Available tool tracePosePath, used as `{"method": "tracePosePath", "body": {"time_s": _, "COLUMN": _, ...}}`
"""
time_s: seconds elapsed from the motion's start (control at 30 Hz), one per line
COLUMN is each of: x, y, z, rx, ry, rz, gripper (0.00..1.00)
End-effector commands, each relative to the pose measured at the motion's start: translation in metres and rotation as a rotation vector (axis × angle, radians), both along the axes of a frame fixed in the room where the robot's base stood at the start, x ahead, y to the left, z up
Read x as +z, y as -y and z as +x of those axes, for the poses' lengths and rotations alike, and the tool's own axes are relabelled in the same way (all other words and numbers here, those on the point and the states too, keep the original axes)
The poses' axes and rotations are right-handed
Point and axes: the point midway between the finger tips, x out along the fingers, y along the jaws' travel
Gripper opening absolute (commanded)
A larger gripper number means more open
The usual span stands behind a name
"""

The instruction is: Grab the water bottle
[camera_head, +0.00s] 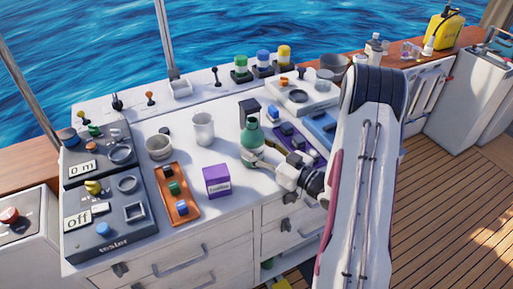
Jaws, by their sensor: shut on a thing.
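My gripper (253,157) reaches in from the lower right and is shut on the lower part of the bottle. The fingers hide part of the bottle's base, so I cannot tell whether it touches the counter. My arm comes from the right side of the view and covers part of the counter behind it.
A purple box (217,181), an orange tray (178,196), a white cup (203,129) and a bowl (159,147) stand left of the bottle. A purple tray (297,150) is close on the right. Control panels (105,214) fill the left end.

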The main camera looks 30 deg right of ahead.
Motion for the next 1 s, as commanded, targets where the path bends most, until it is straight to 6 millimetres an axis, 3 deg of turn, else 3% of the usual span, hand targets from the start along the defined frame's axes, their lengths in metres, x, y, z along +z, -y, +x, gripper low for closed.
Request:
{"method": "tracePosePath", "body": {"time_s": 0.47, "x": 0.017, "y": 0.0, "z": 0.0, "rx": 0.0, "ry": 0.001, "rz": -0.001, "gripper": 0.17}}
{"method": "tracePosePath", "body": {"time_s": 1.0, "x": 0.051, "y": 0.0, "z": 0.0, "rx": 0.0, "ry": 0.003, "rz": -0.001, "gripper": 0.17}}
